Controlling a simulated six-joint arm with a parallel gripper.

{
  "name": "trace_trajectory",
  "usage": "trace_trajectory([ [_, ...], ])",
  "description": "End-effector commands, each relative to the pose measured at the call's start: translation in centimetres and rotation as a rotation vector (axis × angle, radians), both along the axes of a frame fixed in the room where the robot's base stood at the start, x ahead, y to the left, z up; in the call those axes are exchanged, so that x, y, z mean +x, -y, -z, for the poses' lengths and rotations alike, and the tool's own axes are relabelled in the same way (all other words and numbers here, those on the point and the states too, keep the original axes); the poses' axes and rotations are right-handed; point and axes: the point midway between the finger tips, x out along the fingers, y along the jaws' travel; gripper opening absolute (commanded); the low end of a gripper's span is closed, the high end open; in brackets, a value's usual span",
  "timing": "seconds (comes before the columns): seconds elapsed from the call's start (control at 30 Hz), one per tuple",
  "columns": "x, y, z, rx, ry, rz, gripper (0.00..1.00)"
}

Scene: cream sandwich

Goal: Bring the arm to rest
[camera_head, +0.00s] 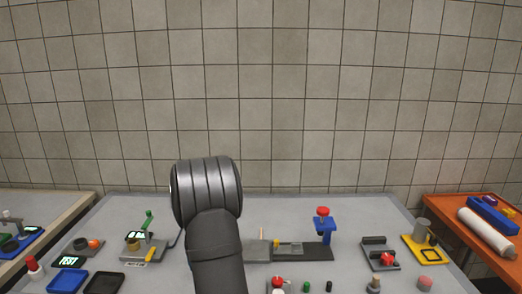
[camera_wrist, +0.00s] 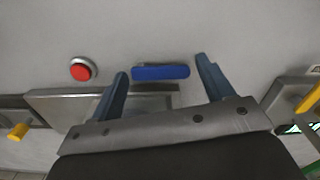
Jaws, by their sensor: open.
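My gripper (camera_wrist: 162,66) shows in the wrist view with its two blue-grey fingers spread wide apart. It is open and nothing touches the fingers. A blue bar (camera_wrist: 161,72) appears between the fingertips in the picture, over the grey table top, with a gap on either side. How high the fingers are above it I cannot tell. In the head view my dark arm rises in front of the table's middle and the gripper is hidden.
A red button (camera_wrist: 81,69) and a metal plate (camera_wrist: 60,100) lie near the gripper. The grey table (camera_head: 340,207) holds a blue press with a red knob (camera_head: 324,225), a green-handled device (camera_head: 145,240), blue tray (camera_head: 67,281) and black tray (camera_head: 105,283).

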Motion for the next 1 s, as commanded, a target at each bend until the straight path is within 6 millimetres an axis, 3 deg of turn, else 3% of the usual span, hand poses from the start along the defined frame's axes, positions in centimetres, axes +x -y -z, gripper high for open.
trace_trajectory([
  [1.0,-1.6,1.2,-0.1,0.001,0.001,-0.835,0.74],
])
